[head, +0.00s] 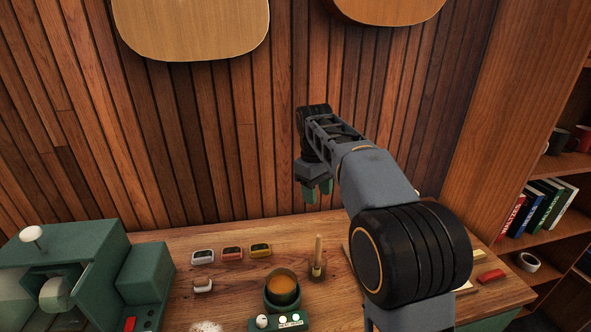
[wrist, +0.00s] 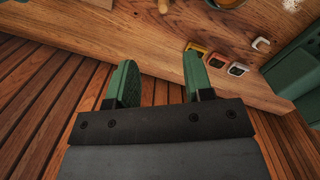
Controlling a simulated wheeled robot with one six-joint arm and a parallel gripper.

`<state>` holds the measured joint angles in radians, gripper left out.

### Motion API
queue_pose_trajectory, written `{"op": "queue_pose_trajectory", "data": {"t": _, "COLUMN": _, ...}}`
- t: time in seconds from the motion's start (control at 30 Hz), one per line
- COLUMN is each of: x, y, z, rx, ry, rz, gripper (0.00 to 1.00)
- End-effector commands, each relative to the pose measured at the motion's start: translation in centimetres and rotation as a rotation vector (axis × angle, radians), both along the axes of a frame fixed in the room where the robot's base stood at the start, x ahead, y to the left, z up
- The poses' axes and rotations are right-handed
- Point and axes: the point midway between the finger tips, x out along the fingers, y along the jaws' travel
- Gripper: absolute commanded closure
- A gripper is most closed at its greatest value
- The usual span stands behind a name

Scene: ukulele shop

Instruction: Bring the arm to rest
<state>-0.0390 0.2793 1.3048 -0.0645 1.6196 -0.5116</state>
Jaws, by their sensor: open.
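My gripper (head: 318,190) is raised above the back of the wooden workbench (head: 225,277), near the slatted wall, and points downward. In the wrist view its two green fingers (wrist: 159,84) stand wide apart with nothing between them. My grey and black arm reaches up from the lower right of the head view and bends over toward the wall. The gripper touches nothing that I can see.
On the bench are three small clip-like devices (head: 232,253), a pot with amber contents (head: 281,285), a brush-like stick in a holder (head: 318,262) and a green machine (head: 75,270) at left. Shelves with books (head: 540,210) stand at right. Ukulele bodies (head: 195,28) hang above.

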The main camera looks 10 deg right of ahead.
Motion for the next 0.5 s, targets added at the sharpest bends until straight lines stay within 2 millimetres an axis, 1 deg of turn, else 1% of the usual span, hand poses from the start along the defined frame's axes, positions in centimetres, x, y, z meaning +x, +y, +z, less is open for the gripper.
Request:
{"op": "queue_pose_trajectory", "data": {"t": 0.07, "x": 0.4, "y": 0.1, "z": -2.4, "rx": 0.003, "ry": -0.020, "rz": -0.070, "gripper": 0.53}}
{"op": "queue_pose_trajectory", "data": {"t": 0.1, "x": 0.1, "y": 0.2, "z": -3.6, "rx": 0.006, "ry": -0.034, "rz": -0.110, "gripper": 0.53}}
{"op": "queue_pose_trajectory", "data": {"t": 0.17, "x": -0.9, "y": 0.2, "z": -4.7, "rx": 0.013, "ry": -0.064, "rz": -0.170, "gripper": 0.53}}
{"op": "queue_pose_trajectory", "data": {"t": 0.27, "x": -3.7, "y": 0.1, "z": -6.3, "rx": 0.032, "ry": -0.130, "rz": -0.276, "gripper": 0.53}}
{"op": "queue_pose_trajectory", "data": {"t": 0.37, "x": -7.3, "y": -0.1, "z": -7.5, "rx": 0.056, "ry": -0.198, "rz": -0.373, "gripper": 0.53}}
{"op": "queue_pose_trajectory", "data": {"t": 0.5, "x": -12.6, "y": -0.3, "z": -9.3, "rx": 0.094, "ry": -0.284, "rz": -0.476, "gripper": 0.53}}
